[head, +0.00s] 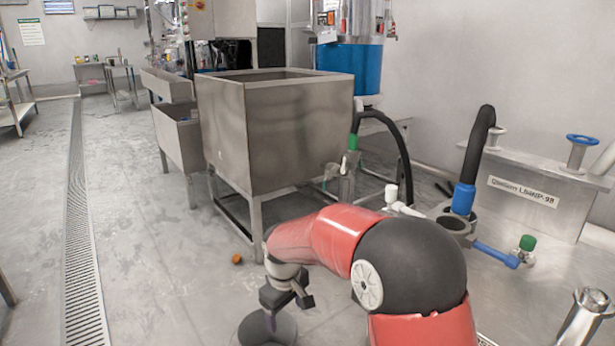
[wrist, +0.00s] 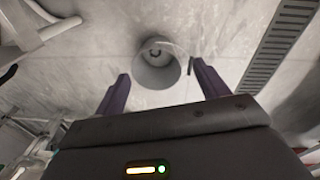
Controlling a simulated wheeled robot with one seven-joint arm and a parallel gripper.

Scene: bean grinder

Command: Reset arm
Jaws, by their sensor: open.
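My red and black arm reaches forward from the bottom right of the head view, bent down at the wrist. My gripper (head: 271,318) points down near the bottom centre, over a dark grey round object (head: 252,333). In the wrist view, my gripper (wrist: 158,78) shows two purple fingers spread apart with nothing held between them. A grey round, hollow-looking object (wrist: 155,72) is seen beyond and between the fingertips, apart from them. I cannot tell what it is.
A large steel bin (head: 275,130) on legs stands ahead. Steel pipework with a black hose (head: 477,145) and a blue fitting (head: 463,198) is at right. A small orange object (head: 236,259) lies on the floor.

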